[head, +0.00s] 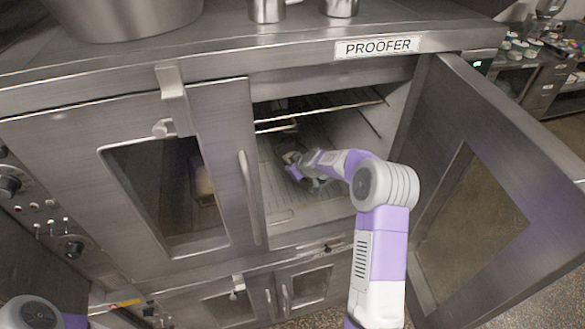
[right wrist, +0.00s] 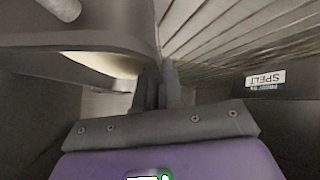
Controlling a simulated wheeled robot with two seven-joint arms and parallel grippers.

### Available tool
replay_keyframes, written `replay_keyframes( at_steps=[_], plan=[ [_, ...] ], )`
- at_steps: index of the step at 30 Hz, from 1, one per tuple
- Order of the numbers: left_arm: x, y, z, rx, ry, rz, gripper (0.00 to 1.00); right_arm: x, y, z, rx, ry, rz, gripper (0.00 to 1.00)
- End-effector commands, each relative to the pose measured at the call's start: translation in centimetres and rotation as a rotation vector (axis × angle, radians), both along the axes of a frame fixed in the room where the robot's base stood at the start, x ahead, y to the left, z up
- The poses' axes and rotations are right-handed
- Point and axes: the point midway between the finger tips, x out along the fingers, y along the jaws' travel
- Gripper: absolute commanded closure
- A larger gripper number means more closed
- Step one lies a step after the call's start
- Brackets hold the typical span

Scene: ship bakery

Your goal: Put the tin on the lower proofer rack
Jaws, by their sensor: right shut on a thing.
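The proofer (head: 235,82) stands in front of me with its right door open. My right arm reaches into the opening, and its gripper (head: 305,165) is low inside the chamber. A dark tin (head: 292,172) shows at the gripper, partly hidden by it. In the right wrist view the right gripper (right wrist: 161,95) is shut, and a dark surface with a SPELT label (right wrist: 265,79) lies to the right of its fingers. The grip itself is hard to make out. The lower rack (head: 272,190) is a pale ribbed surface under the gripper. My left gripper is out of view.
An upper wire rack (head: 320,115) crosses the opening above my arm. The open door (head: 500,140) stands close on the right. A pale loaf (head: 203,182) shows behind the closed left door's window (head: 165,200). A large metal bowl (head: 125,15) stands on top.

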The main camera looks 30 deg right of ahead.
Motion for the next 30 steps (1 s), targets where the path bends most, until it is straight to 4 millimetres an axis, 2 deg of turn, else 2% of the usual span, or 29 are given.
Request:
replay_keyframes(
  at_steps=[1, 2, 6, 19, 23, 30],
  plan=[
    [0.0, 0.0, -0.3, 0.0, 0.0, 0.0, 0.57, 0.1, -0.1, 0.0, -0.004, -0.006, 0.0, 1.0],
    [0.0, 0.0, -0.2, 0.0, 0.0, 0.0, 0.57, 0.0, 0.0, -0.2, 0.0, 0.001, 0.0, 0.89],
    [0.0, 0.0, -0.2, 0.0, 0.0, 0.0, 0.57, 0.0, 0.0, -0.1, 0.0, 0.0, 0.0, 0.68],
    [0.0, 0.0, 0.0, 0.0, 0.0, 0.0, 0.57, -0.3, -0.1, 0.5, -0.001, -0.002, -0.001, 0.67],
    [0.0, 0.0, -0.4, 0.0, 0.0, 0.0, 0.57, -1.6, -0.1, 1.7, -0.002, -0.002, 0.0, 0.67],
    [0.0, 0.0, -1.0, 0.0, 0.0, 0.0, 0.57, -5.0, -0.2, 5.1, -0.002, -0.003, -0.001, 0.67]
  ],
)
